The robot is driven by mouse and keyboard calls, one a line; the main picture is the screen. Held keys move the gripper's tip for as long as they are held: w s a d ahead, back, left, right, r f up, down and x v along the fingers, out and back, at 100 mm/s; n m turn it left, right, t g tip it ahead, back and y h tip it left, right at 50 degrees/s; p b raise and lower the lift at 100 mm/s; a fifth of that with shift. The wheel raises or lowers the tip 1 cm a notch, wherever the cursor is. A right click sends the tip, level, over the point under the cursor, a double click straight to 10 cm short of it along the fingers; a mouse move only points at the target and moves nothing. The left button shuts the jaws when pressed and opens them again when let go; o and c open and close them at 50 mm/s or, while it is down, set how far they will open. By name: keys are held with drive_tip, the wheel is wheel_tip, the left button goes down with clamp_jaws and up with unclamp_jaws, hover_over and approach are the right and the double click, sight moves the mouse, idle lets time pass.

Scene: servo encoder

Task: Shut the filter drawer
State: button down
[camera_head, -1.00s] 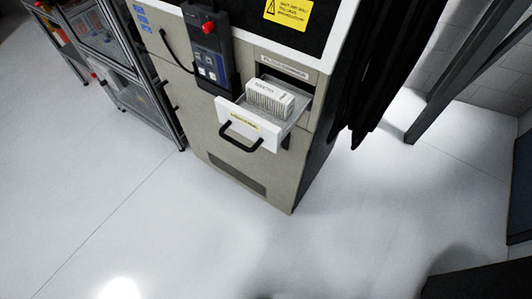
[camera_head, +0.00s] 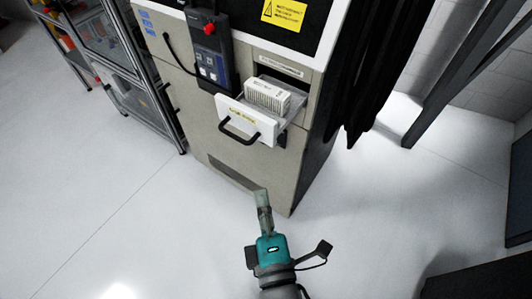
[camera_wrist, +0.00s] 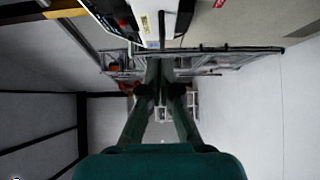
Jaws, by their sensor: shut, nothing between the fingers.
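The filter drawer (camera_head: 246,121) is pulled out of the beige cabinet (camera_head: 206,128). It has a white front with a black bar handle (camera_head: 238,132) and a yellow label. A white ribbed filter block (camera_head: 267,96) sits inside it. My gripper (camera_head: 262,193) is shut and empty, in front of the cabinet and below the drawer, apart from both in the head view. In the wrist view the fingers of my gripper (camera_wrist: 160,64) meet at the tips, and a white and black part shows beyond them; I cannot tell for sure which part it is.
A dark control pendant (camera_head: 208,55) with a red button hangs on the cabinet front, left of the drawer. A wire shelf rack (camera_head: 143,85) stands at left. Dark hanging material (camera_head: 362,85) is at right. The pale floor (camera_head: 120,215) in front is clear.

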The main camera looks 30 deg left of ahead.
sight(301, 103)
drive_tip(key=x, duration=1)
drive_tip(key=shift+s+r, duration=0.1)
drive_tip(key=w, duration=0.3)
drive_tip(key=shift+w, duration=0.1)
drive_tip(key=shift+w+d, duration=0.1)
drive_tip(key=shift+w, duration=0.3)
drive_tip(key=w, duration=0.5)
drive_tip(key=w+d, duration=0.1)
drive_tip(key=w, duration=0.9)
drive_tip(key=shift+w+d, duration=0.15)
drive_tip(key=shift+w, duration=0.5)
drive_tip(key=shift+w+d+r, duration=0.1)
drive_tip(key=shift+r, duration=0.05)
